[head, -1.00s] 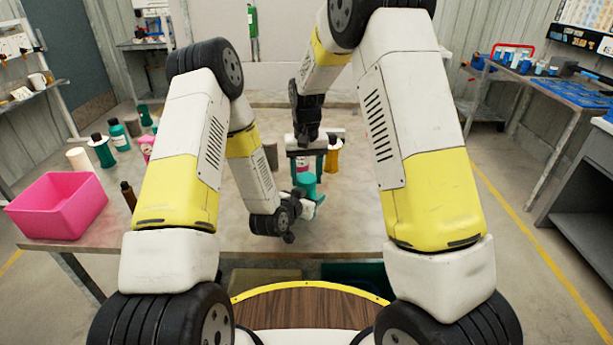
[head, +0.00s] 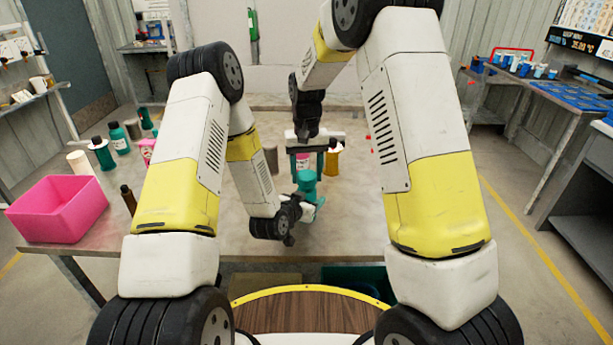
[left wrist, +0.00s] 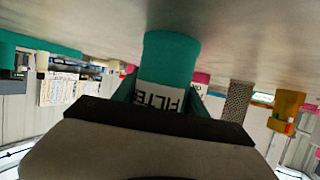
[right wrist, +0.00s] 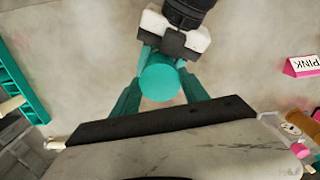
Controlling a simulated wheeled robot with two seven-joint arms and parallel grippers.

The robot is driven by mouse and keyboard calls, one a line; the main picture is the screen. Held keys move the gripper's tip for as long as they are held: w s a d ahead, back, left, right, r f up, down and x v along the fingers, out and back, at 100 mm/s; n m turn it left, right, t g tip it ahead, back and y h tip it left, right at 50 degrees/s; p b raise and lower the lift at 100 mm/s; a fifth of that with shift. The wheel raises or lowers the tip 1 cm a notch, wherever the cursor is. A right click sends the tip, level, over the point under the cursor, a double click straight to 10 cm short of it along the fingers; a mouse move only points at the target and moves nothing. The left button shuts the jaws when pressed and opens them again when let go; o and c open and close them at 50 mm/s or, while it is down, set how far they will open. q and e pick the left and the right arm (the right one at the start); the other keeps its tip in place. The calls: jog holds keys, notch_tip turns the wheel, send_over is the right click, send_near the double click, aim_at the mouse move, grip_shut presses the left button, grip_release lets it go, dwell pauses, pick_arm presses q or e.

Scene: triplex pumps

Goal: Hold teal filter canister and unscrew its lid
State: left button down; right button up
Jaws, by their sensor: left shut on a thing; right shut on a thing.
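The teal filter canister (head: 307,187) stands upright above the table in the head view. My left gripper (head: 303,203) is shut on its body from the side. In the left wrist view the canister (left wrist: 170,58) shows a white label with part of the word FILTER, between teal fingers. My right gripper (head: 307,168) comes down from above and is shut on the canister's top. In the right wrist view the round teal lid (right wrist: 160,82) sits between its two teal fingers. Whether the lid is still seated on the body is hard to tell.
A yellow canister (head: 333,162) and a pink-labelled one (head: 302,159) stand close behind. A pink bin (head: 58,208) and several bottles (head: 102,153) are on the left of the table. A PINK sign (right wrist: 303,66) lies to the right in the right wrist view.

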aim_at(306, 175)
jog(key=shift+r, duration=0.1)
jog(key=shift+r, duration=2)
pick_arm(q)
jog(key=c, duration=0.5)
grip_release()
